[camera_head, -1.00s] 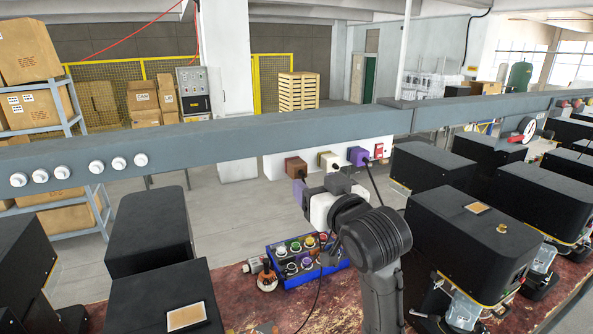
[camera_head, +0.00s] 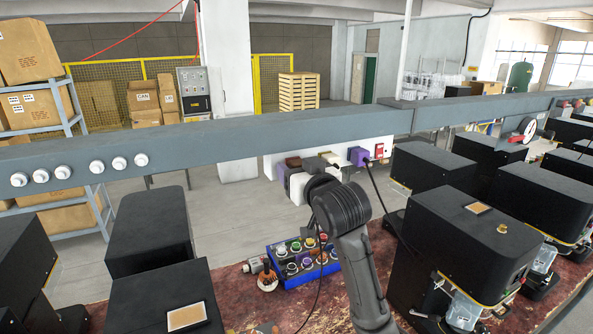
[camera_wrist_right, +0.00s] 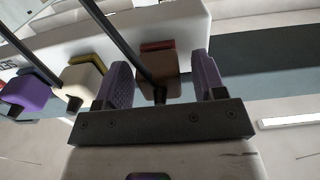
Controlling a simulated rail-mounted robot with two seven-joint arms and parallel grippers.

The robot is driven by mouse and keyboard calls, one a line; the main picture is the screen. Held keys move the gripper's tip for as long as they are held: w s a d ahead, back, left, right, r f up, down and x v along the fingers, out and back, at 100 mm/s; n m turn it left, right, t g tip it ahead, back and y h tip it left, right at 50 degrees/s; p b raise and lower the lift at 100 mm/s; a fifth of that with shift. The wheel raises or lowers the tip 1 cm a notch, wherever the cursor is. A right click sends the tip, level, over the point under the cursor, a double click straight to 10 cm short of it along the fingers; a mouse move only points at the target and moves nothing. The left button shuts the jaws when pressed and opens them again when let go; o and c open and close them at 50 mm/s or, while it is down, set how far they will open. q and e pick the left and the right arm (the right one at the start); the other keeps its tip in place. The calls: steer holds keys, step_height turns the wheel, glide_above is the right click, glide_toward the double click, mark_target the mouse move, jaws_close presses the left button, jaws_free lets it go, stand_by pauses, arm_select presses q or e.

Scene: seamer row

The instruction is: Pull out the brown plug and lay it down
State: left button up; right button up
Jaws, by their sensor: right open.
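The brown plug (camera_head: 293,162) sits at the left end of a white socket strip (camera_head: 272,165) under the grey rail, partly hidden by my right gripper in the head view. In the right wrist view the brown plug (camera_wrist_right: 167,66), with a reddish top, is between the two purple fingers. My right gripper (camera_wrist_right: 163,77) is open around it, with a gap visible on each side. A black cord runs down to the plug in the wrist view. My left gripper is not in view.
A cream plug (camera_head: 331,158) and a purple plug (camera_head: 358,156) sit to the right on the same strip, with a red switch (camera_head: 379,150) beyond. Below, a blue box of knobs (camera_head: 291,270) stands on the worn red bench. Black machines flank it.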

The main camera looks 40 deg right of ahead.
steer(key=shift+w, duration=0.4)
stand_by(0.8)
jaws_close()
stand_by(0.5)
steer(key=shift+s, duration=0.15)
steer(key=shift+v, duration=2.8)
steer(key=shift+s, duration=0.1)
